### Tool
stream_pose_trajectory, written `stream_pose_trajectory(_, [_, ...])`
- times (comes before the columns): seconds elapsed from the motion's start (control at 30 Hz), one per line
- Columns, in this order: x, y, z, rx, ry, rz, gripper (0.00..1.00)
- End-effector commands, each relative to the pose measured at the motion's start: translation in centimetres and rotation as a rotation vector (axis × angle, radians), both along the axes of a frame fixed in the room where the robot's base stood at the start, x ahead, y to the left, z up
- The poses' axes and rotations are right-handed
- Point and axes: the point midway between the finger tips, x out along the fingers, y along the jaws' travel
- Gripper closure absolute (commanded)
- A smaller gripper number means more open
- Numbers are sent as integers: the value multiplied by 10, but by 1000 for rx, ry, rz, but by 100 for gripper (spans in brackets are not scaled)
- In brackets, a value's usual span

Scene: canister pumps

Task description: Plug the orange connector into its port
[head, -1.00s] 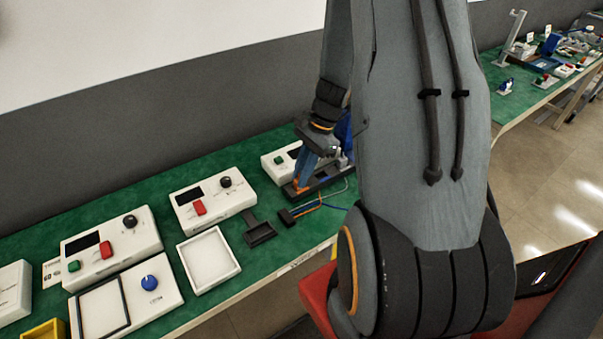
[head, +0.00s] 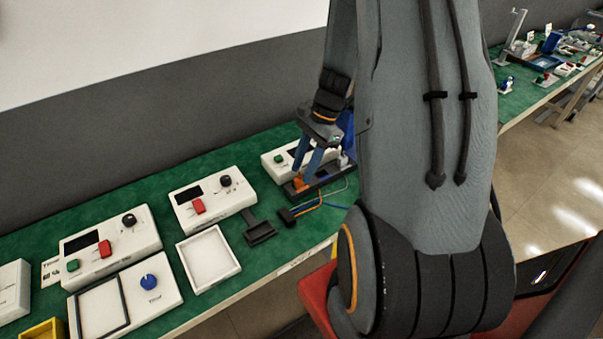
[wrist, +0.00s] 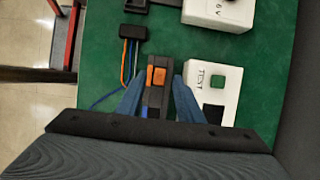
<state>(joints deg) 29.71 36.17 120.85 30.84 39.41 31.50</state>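The orange connector (head: 299,184) sits at the near-left end of a dark block (head: 325,181) on the green table. In the wrist view the orange connector (wrist: 158,76) lies on the dark block (wrist: 153,98), between my blue fingertips. I cannot tell how deep it is seated, and its port is not clearly visible. My gripper (head: 305,171) is just above the connector, its fingers spread apart. In the wrist view my gripper (wrist: 160,75) shows a gap on both sides of the connector, and it holds nothing.
A small black box (head: 287,217) with orange and blue wires lies in front of the block. A white box (wrist: 212,88) marked TEST stands close beside the block. Other white boxes (head: 213,200) stand to the left. My arm hides the table to the right.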

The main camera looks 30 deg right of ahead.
Motion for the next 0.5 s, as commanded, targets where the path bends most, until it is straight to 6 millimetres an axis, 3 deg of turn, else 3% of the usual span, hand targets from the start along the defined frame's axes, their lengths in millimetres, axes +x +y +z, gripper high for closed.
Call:
stream_pose_trajectory(0.3, [2, -26, 59, -2, -4, -2, 67])
stream_pose_trajectory(0.5, [2, -35, 83, -1, -2, 0, 67])
